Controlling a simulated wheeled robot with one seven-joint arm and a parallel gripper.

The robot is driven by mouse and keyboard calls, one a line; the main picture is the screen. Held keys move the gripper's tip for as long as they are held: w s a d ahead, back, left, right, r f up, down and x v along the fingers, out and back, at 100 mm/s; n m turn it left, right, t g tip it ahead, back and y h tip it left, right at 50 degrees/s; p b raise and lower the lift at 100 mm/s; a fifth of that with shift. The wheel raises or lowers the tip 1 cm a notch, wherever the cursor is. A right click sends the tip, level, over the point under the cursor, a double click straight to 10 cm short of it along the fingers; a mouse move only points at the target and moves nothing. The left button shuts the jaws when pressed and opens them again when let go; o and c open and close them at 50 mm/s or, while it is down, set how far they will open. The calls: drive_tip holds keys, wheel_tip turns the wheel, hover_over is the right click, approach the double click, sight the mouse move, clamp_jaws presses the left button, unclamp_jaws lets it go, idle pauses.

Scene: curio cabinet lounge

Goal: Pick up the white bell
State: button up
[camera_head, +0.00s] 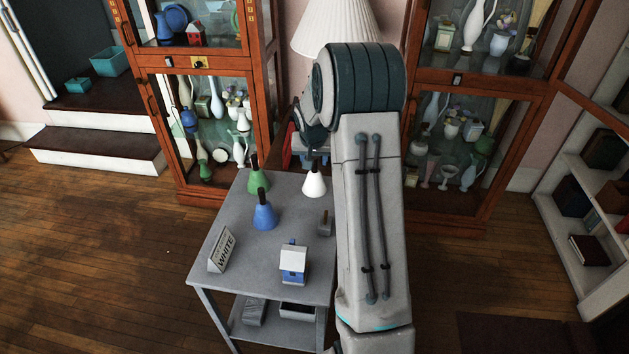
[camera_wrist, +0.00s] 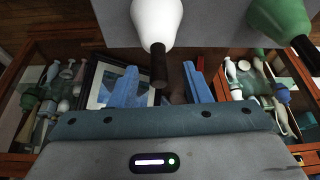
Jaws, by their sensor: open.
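The white bell (camera_head: 314,184) stands upright with its dark handle up, near the far edge of the grey table (camera_head: 240,268). In the wrist view the white bell (camera_wrist: 156,22) is at the top centre, its dark handle pointing down the picture. My gripper (camera_wrist: 160,74) is open, its blue fingers to either side of the handle's end in that view. I cannot tell how much height separates them. In the head view my arm hides most of the gripper.
A green bell (camera_head: 258,182) and a blue bell (camera_head: 265,216) stand left of the white one. Glass cabinets (camera_head: 272,110) and a lampshade (camera_head: 330,25) stand behind.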

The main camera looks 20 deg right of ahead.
sight(319, 171)
drive_tip(key=shift+x, duration=0.9)
clamp_jaws()
drive_tip(key=shift+r, duration=0.55)
drive_tip(key=r, duration=0.2)
drive_tip(key=d+r, duration=0.1)
drive_tip(key=r, duration=0.1)
drive_tip(key=shift+d, duration=0.2)
drive_tip(key=d+r, duration=0.6)
drive_tip(key=d, duration=0.4)
drive_tip(key=shift+s+d, duration=0.2)
drive_tip(key=shift+s, duration=0.1)
